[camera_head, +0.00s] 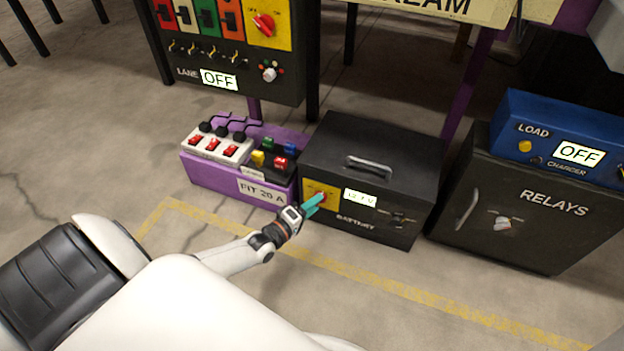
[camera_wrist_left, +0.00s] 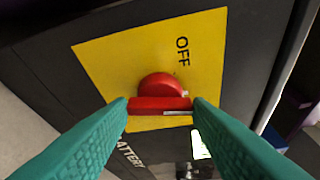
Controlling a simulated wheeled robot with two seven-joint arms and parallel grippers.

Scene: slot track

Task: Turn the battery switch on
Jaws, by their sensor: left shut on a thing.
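The black battery box (camera_head: 365,150) stands on the floor, with a handle on its lid and BATTERY lettering on its front. Its red rotary switch (camera_wrist_left: 160,92) sits on a yellow plate (camera_wrist_left: 110,62) at the left of that front. In the left wrist view the word OFF shows on the plate. My left gripper (camera_head: 313,203) is at the switch, and its teal fingers are shut on the red grip bar, one at each end, as the left wrist view (camera_wrist_left: 160,105) shows. In the head view the fingers partly cover the switch. My right gripper is not in view.
A purple crate (camera_head: 212,182) with a power strip and coloured fuses stands close left of the battery. The relays cabinet (camera_head: 525,225) with a blue charger box (camera_head: 510,115) stands to the right. A lane panel (camera_head: 245,85) reading OFF is above. Floor in front is clear.

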